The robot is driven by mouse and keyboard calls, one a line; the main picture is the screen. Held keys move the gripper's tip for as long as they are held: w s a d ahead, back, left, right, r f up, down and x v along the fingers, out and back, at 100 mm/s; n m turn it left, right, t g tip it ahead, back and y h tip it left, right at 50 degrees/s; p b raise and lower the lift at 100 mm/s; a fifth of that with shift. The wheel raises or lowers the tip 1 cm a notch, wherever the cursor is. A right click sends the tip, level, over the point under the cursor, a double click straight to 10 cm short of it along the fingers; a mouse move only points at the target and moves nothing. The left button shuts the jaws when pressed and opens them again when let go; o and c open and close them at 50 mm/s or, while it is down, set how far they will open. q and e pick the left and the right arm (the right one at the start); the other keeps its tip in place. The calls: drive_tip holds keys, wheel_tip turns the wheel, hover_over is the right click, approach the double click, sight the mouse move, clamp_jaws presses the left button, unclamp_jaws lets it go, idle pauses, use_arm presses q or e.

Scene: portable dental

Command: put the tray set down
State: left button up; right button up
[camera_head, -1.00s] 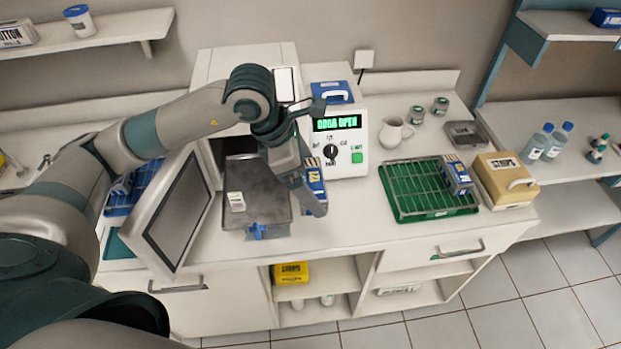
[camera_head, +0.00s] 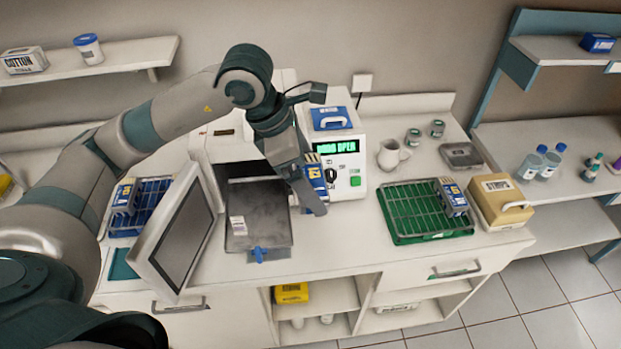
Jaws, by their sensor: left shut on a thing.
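A blue and white pack with a yellow label, which I take to be the tray set (camera_head: 317,174), is at my left gripper (camera_head: 313,203). The gripper points down and is shut on it, in front of the control panel of the white sterilizer (camera_head: 347,180). The fingers hide part of the pack, and I cannot tell its exact height above the counter. A similar pack (camera_head: 453,197) stands in the green rack (camera_head: 408,222) at the right. Another pack (camera_head: 124,196) stands in the blue rack (camera_head: 151,203) at the left. My right gripper is not in view.
The sterilizer door (camera_head: 178,236) hangs open at the left. A dark metal tray (camera_head: 265,208) sticks out of its chamber. A jug (camera_head: 391,155) and a cream box (camera_head: 495,203) stand near the green rack. Bare counter (camera_head: 350,235) lies between tray and green rack.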

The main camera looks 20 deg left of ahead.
use_arm(q)
drive_tip(key=shift+f, duration=0.15)
drive_tip(key=shift+w+f+m+g+b, duration=0.1)
drive_tip(key=shift+f+m+g+b, duration=0.2)
drive_tip(key=shift+f+m+b, duration=0.6)
wheel_tip(320, 180, down, 11)
drive_tip(key=w+m+g+y+b, duration=0.1)
drive_tip(key=m+g+y+b, duration=0.3)
drive_tip(key=m+b, duration=0.8)
drive_tip(key=a+m+g, duration=0.1)
drive_tip(key=m+g, duration=0.1)
drive_tip(key=m, duration=0.8)
drive_tip(key=shift+m, duration=0.3)
drive_tip(key=shift+w+r, duration=0.1)
drive_tip(key=shift+r, duration=0.05)
